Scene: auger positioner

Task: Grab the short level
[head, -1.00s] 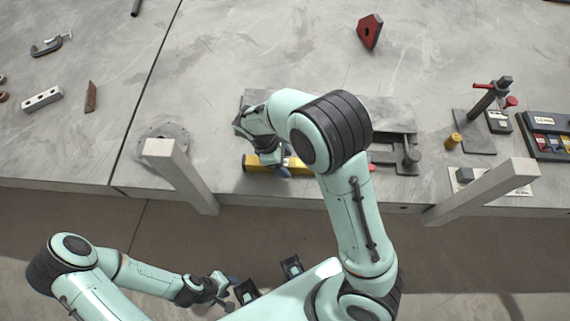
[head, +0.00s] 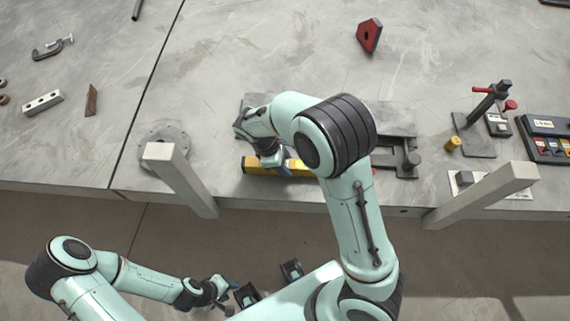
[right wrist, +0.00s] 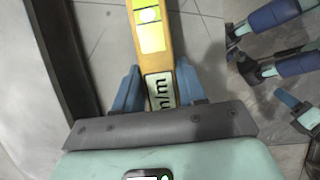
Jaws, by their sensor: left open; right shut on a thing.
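The short level is a yellow bar (head: 262,165) lying at the front edge of the grey table, partly hidden behind my right arm in the head view. My right gripper (head: 277,164) is over it. In the right wrist view, the yellow level (right wrist: 148,35) with its bubble vial runs between the two blue fingers of my right gripper (right wrist: 156,88), which are shut on it. My left gripper (head: 229,286) is open and empty, low in front of the table, at the lower left of the head view.
A grey fixture plate (head: 395,115) lies behind the level, partly under my right arm. Grey posts stand at the table edge on the left (head: 180,178) and right (head: 485,193). A red magnet-like block (head: 369,36) lies at the back. A clamp stand (head: 485,115) is at right.

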